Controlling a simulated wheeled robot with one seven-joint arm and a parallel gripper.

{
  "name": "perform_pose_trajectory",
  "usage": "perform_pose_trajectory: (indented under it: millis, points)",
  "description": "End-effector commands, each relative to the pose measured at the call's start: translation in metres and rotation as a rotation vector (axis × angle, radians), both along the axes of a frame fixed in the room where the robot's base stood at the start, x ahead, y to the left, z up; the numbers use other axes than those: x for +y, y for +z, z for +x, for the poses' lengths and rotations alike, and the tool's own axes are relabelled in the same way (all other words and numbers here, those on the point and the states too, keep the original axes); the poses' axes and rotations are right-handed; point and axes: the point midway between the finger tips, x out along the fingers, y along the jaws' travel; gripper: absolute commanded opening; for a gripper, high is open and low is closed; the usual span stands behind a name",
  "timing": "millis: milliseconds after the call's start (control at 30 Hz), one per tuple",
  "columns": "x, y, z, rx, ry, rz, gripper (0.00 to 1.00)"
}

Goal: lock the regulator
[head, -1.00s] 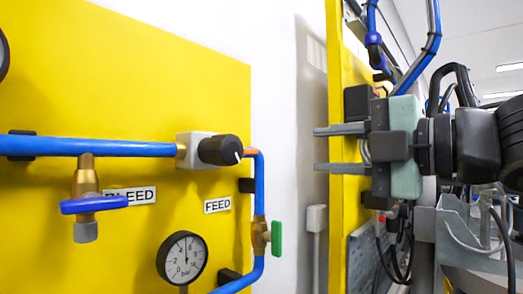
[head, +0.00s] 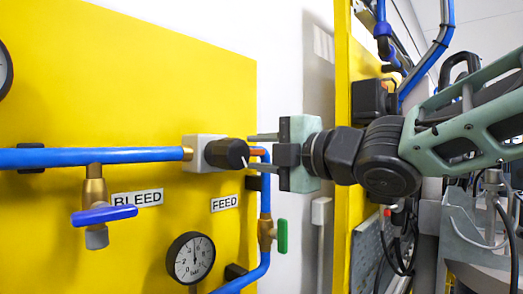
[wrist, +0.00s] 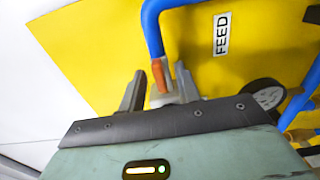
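The regulator is a pale grey block (head: 192,153) with a black round knob (head: 226,153), in the blue pipe line on the yellow panel. A white mark shows on the knob's rim. My gripper (head: 256,152) is at the knob's right, pointing left at it. Its two fingers are apart, one above the other, with their tips near the knob's right end. I cannot tell whether they touch it. In the wrist view my gripper (wrist: 160,74) is open, with a copper pipe end and part of a grey body between the fingers. The knob is not clearly visible there.
A blue bleed handle (head: 104,215) is at lower left. A pressure gauge (head: 190,258) and a green valve handle (head: 282,235) are below the regulator. The FEED label (head: 224,203) is under it. A second yellow panel edge (head: 343,100) stands behind my arm.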

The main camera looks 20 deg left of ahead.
Motion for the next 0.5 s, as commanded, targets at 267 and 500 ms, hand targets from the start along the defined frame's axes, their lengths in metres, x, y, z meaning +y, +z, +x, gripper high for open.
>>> perform_pose_trajectory:
  millis: [267,500]
  points:
    - [-0.0004,0.0,-0.0002,0.0,0.0,0.0,0.0]
    - [-0.0005,-0.0001,-0.0001,0.004,0.0,0.002,0.0]
